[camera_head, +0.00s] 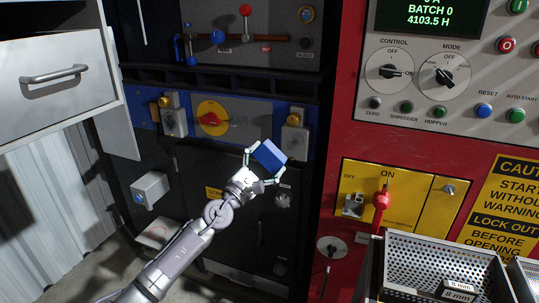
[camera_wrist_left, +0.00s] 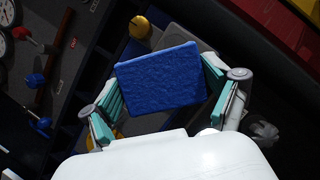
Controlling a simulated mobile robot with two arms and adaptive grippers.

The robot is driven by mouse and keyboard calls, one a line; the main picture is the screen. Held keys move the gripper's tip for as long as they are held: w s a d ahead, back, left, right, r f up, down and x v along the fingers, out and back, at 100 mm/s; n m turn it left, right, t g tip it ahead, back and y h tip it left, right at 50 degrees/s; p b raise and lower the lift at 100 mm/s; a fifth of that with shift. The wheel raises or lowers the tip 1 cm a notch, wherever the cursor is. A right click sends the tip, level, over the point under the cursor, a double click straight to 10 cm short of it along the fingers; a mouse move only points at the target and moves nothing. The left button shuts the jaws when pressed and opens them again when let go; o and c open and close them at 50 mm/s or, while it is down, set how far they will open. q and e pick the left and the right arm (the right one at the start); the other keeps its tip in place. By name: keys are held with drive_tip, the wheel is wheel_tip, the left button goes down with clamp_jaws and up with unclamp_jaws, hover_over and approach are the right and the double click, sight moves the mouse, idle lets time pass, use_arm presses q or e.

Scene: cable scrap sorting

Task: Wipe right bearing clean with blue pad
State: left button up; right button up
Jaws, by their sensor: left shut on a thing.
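My left gripper (camera_head: 262,166) is shut on the blue pad (camera_head: 269,155) and holds it up in front of the dark machine. In the left wrist view the pad (camera_wrist_left: 162,77) sits flat between the two teal-lined fingers. The right bearing (camera_head: 293,142) appears to be the grey block with a yellow cap (camera_head: 294,120) on the blue band, just above and right of the pad. The wrist view shows a yellow cap (camera_wrist_left: 139,27) and part of a grey block (camera_wrist_left: 190,40) behind the pad, which hides the rest. Contact cannot be told. My right gripper is out of view.
A similar left bearing (camera_head: 173,118) and a yellow disc with a red handle (camera_head: 209,119) share the band. A red control cabinet (camera_head: 345,140) stands close on the right, with a perforated metal basket (camera_head: 440,247) below. A white drawer (camera_head: 60,60) is at left.

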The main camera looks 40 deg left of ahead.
use_arm(q)
drive_tip(key=shift+w, duration=0.15)
idle(0.4)
drive_tip(key=b, duration=0.3)
approach(285, 138)
drive_tip(key=w, duration=0.1)
drive_tip(key=w+d+r, duration=0.1)
drive_tip(key=shift+w+r, duration=0.2)
drive_tip(key=shift+w, duration=0.1)
drive_tip(key=shift+w+a+b, duration=0.1)
drive_tip(key=shift+w+b, duration=0.5)
drive_tip(key=shift+w, duration=0.1)
drive_tip(key=shift+r, duration=0.1)
drive_tip(key=shift+w+a+b, duration=0.3)
drive_tip(key=shift+w+b, duration=0.55)
drive_tip(key=shift+w, duration=0.2)
